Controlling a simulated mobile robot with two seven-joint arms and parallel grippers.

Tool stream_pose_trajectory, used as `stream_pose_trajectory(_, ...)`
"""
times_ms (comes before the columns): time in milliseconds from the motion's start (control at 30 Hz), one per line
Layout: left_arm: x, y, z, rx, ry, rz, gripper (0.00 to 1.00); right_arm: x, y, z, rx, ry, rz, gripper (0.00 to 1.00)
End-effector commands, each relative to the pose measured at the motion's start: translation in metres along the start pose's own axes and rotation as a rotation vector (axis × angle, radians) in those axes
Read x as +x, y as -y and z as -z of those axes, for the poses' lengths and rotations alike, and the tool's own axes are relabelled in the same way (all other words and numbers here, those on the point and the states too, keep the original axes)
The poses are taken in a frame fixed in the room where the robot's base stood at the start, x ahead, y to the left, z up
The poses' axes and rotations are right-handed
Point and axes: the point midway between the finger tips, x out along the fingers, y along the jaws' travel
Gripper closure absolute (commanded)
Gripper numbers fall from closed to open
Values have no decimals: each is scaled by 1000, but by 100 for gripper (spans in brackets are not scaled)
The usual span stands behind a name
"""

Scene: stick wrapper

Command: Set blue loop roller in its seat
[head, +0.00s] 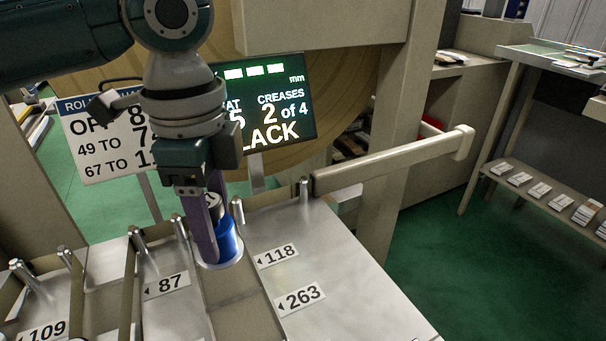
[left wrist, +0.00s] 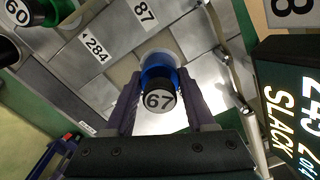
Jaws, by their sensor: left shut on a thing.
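The blue roller (head: 226,240) stands upright between the fingers of my left gripper (head: 215,235), at the metal table. In the left wrist view the blue roller (left wrist: 157,75) has a black cap marked 67 and sits between the two purple fingers of the left gripper (left wrist: 160,90). A pale ring (head: 219,263) surrounds the roller's lower end on the table, between plates 87 and 118. I cannot tell whether the roller's foot rests fully inside this ring. The fingers and arm hide part of the roller. My right gripper is out of view.
A screen (head: 265,105) and a white sign (head: 108,140) stand behind. A green roller with a black cap marked 60 (left wrist: 18,12) shows in the left wrist view.

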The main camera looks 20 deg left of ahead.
Motion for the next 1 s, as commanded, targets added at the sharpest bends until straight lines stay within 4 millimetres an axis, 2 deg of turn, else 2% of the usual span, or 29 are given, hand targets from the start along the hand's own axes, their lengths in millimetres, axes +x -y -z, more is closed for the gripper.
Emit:
stream_pose_trajectory(367,47,0,0,-1,0,0,100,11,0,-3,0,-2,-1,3)
stream_pose_trajectory(767,52,0,0,0,0,0,100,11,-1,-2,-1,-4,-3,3)
stream_pose_trajectory(800,52,0,0,0,0,0,43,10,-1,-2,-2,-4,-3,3)
stream_pose_trajectory(1000,51,0,0,0,0,1,20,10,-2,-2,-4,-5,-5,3)
